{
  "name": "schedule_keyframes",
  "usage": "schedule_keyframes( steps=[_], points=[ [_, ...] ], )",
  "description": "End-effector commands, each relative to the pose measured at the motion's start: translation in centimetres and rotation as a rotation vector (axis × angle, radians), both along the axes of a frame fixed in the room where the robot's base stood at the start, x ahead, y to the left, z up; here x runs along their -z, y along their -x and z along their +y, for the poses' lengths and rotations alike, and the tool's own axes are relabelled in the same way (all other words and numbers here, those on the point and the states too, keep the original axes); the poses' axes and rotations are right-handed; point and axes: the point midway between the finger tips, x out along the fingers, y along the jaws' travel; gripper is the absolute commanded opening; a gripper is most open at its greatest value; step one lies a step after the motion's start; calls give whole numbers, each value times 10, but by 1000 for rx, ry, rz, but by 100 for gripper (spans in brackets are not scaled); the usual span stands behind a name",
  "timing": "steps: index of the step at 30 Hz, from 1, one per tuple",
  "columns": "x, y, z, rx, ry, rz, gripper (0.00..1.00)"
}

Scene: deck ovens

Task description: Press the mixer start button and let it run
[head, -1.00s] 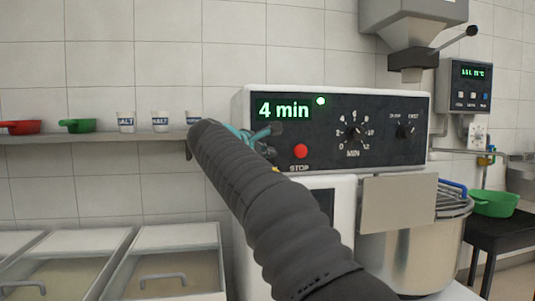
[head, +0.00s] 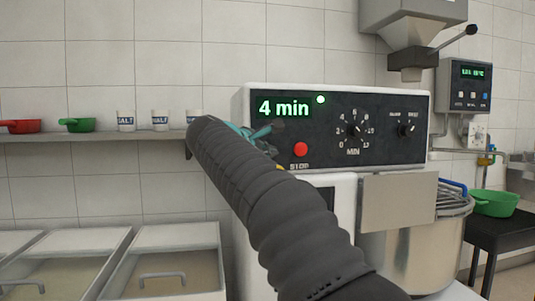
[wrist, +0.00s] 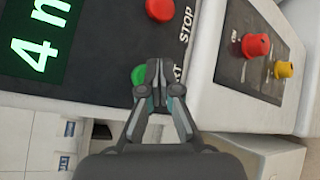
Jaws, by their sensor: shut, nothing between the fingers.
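The mixer's dark control panel (head: 385,150) shows "4 min" on its green display (head: 283,108), with a green lamp (head: 320,100) lit beside it. The green start button (wrist: 138,75) shows in the wrist view, partly covered by my fingers, beside a partly hidden label. My gripper (wrist: 153,74) is shut and empty, its fingertips at the right edge of the button; I cannot tell whether they touch it. In the head view my gripper (head: 265,130) is below the display, and my arm hides the start button. The red stop button (head: 300,149) is to its right.
The mixer bowl (head: 410,250) stands lower right behind a grey plate (head: 398,202). A red knob (wrist: 255,45) and a yellow knob (wrist: 283,69) sit on a side panel in the wrist view. A shelf (head: 100,138) with scoops and cups is at left.

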Motion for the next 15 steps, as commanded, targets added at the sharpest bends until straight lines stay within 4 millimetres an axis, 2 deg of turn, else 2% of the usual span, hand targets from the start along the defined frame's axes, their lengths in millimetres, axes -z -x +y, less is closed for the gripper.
schedule_keyframes(
  steps=[8,15],
  points=[
    [0,1,0,0,0,0,0],
    [2,19,-5,0,0,0,0]
  ],
)
